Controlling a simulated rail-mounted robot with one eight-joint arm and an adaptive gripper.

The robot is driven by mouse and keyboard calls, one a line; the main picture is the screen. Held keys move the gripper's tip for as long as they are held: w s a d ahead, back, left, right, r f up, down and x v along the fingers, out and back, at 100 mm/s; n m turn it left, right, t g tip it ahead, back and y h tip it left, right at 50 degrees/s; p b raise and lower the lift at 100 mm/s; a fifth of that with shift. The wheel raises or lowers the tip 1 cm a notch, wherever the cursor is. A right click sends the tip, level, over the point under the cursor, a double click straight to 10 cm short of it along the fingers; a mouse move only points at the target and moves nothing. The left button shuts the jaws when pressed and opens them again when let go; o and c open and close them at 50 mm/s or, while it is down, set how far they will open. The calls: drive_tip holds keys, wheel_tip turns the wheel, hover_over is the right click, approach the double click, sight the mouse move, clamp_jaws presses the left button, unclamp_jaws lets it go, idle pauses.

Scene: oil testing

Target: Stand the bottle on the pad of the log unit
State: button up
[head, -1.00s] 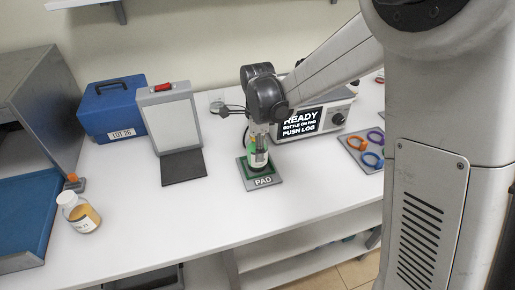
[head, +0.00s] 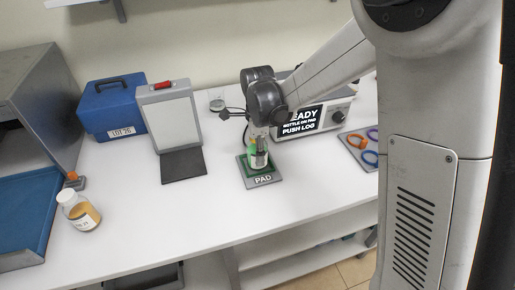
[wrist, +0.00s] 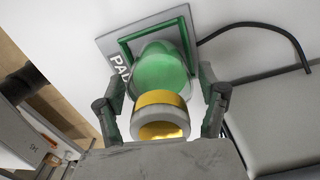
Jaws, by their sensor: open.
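A green bottle (wrist: 165,72) with a pale and yellow cap (wrist: 160,113) stands on the pad (head: 265,181) in front of the log unit (head: 328,116). The unit's screen reads READY, BOTTLE ON PAD, PUSH LOG. In the wrist view the bottle is seen from above, inside the pad's green square outline. My gripper (wrist: 160,86) is open, with one finger on each side of the bottle's upper part. Light gaps show between fingers and cap. In the head view my gripper (head: 259,144) partly hides the bottle (head: 256,160).
Another bottle with amber contents (head: 80,211) stands at the left near a blue tray (head: 28,215). A white panel stand (head: 172,118) with a dark base and a blue case (head: 113,109) stand behind. Coloured rings (head: 369,157) lie right of the pad. The front middle of the bench is clear.

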wheel_tip(320, 180, up, 12)
drive_tip(key=shift+s+d+r, duration=0.1)
drive_tip(key=shift+r, duration=0.1)
idle(0.4)
drive_tip(key=s+d+r+n+t, duration=0.3)
drive_tip(key=s+d+r+n, duration=0.45)
drive_tip(key=s+d, duration=0.3)
drive_tip(key=s+d+f+n+t, duration=0.1)
drive_tip(key=s+d+n+t, duration=0.1)
drive_tip(key=s, duration=0.4)
drive_tip(key=s+d+f+n+t, duration=0.2)
drive_tip(key=s+d+n, duration=0.2)
drive_tip(key=s+n, duration=0.3)
drive_tip(key=shift+d, duration=0.25)
wheel_tip(320, 180, down, 4)
drive_tip(key=b, duration=0.4)
drive_tip(key=shift+f+b, duration=0.2)
drive_tip(key=shift+b, duration=0.1)
